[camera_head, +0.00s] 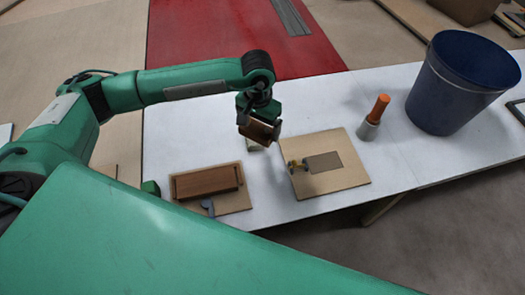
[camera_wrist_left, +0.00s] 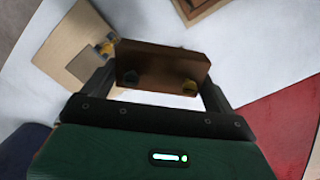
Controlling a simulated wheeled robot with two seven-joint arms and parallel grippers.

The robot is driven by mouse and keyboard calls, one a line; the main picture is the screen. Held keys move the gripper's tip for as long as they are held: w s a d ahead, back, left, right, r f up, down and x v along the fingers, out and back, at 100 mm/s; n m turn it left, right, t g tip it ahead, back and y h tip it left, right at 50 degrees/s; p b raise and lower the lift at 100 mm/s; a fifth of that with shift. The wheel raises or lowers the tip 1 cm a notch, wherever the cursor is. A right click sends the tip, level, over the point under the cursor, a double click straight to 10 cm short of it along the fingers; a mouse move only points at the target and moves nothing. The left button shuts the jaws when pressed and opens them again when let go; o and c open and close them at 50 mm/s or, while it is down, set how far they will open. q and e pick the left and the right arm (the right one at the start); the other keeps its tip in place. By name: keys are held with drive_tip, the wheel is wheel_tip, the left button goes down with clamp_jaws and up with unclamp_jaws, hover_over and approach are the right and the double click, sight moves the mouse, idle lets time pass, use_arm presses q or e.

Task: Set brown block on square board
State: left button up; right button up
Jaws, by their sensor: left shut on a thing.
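My left gripper (camera_head: 259,128) is shut on a brown block (camera_head: 257,131) and holds it above the white table, just left of the square board. The brown block (camera_wrist_left: 160,62) also spans the space between the fingers in the left wrist view. The light wooden square board (camera_head: 345,180) lies flat on the table with a grey rectangle on its top and a small yellowish and dark fitting (camera_head: 296,167) at its left edge. The board (camera_wrist_left: 66,30) shows at upper left in the left wrist view. The block is apart from the board. My right gripper is not in view.
Left of the board, a brown wooden piece (camera_head: 206,181) sits on another light board (camera_head: 238,205). A small blue-grey object (camera_head: 208,207) lies at its front. An orange-topped grey object (camera_head: 375,114) and a dark blue bucket (camera_head: 450,88) stand to the right.

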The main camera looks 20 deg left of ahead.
use_arm(q)
drive_tip(key=p, duration=0.3)
hover_over(260, 165)
wheel_tip(260, 165, down, 14)
drive_tip(key=shift+r, duration=0.25)
wheel_tip(260, 165, down, 4)
drive_tip(key=shift+f+p, duration=0.1)
drive_tip(key=shift+p, duration=0.65)
drive_tip(key=shift+f, duration=0.2)
drive_tip(key=o, duration=0.8)
drive_tip(key=shift+c, duration=0.2)
